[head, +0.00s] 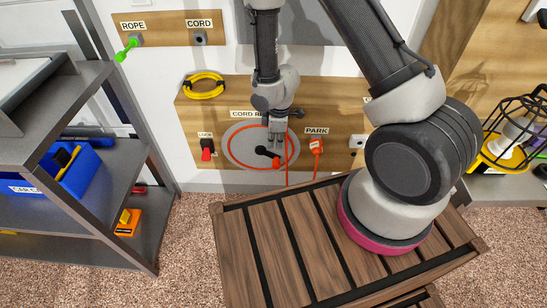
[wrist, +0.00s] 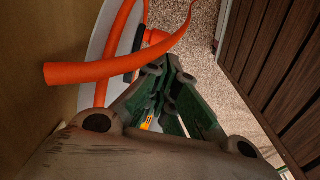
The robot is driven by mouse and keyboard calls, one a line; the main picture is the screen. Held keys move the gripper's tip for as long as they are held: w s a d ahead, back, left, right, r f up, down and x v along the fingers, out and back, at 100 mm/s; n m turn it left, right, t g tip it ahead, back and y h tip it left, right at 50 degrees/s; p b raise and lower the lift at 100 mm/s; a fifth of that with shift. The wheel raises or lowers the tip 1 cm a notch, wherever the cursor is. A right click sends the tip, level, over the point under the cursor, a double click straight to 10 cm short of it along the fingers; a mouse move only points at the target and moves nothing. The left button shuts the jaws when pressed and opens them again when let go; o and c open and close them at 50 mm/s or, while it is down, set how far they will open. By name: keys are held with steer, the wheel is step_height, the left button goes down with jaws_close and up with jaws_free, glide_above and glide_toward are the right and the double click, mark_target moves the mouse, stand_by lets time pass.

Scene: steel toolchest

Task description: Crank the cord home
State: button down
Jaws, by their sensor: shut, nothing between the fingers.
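The cord reel (head: 233,148) is a round grey disc ringed with orange cord, set on a wooden wall panel under a partly covered "CORD RE…" label. Its black crank (head: 263,151) ends in a red-orange knob (head: 276,163) at the disc's lower right. My gripper (head: 274,143) is in front of the reel, just above the knob; its dark green fingers (wrist: 172,70) are shut and empty. I cannot tell whether they touch the crank. Orange cord (wrist: 108,67) crosses close by in the wrist view. An orange plug (head: 316,146) sits at the PARK label, its cord hanging down.
A red-and-black lever (head: 207,149) is left of the reel. A yellow coil (head: 204,86) lies above it. A green crank (head: 128,47) is at ROPE; the CORD socket (head: 199,38) looks empty. A slatted wooden bench (head: 290,245) stands in front; shelving (head: 95,200) is at left.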

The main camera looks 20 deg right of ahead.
mark_target(274, 163)
steer(key=f, duration=0.8)
steer(key=shift+w+a+f, duration=0.25)
steer(key=shift+f, duration=0.1)
steer(key=shift+d+f+y, duration=0.1)
steer(key=shift+f+y, duration=0.25)
steer(key=shift+y, duration=0.35)
